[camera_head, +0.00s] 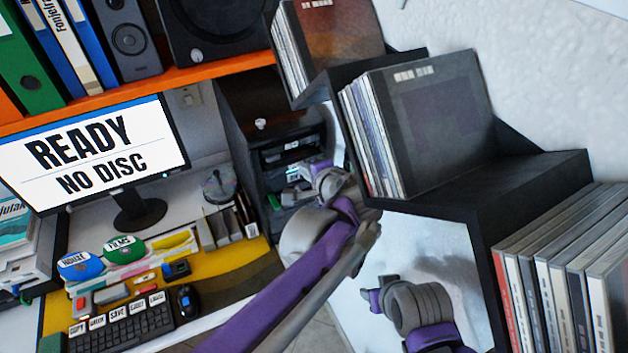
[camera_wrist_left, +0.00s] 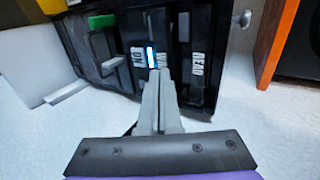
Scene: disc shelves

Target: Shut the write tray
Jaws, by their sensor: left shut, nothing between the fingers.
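A black drive tower (camera_head: 262,130) stands beside the desk and fills the top of the left wrist view (camera_wrist_left: 105,60). There its front carries labels ON, READ and a partly covered one starting with W, beside a lit blue strip (camera_wrist_left: 151,57). My left gripper (camera_wrist_left: 155,78) is shut and empty, its tips at the tower front by the W label. They hide part of that slot, so I cannot tell how far the write tray is out. In the head view my left gripper (camera_head: 294,173) is at the tower. My right gripper (camera_head: 385,285) is low, its fingers unclear.
A monitor (camera_head: 92,152) reads READY, NO DISC. A keyboard (camera_head: 122,326), mouse (camera_head: 188,301) and disc spindle (camera_head: 219,186) are on the desk. Black stepped shelves (camera_head: 500,190) with disc cases rise close to the right of my left arm.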

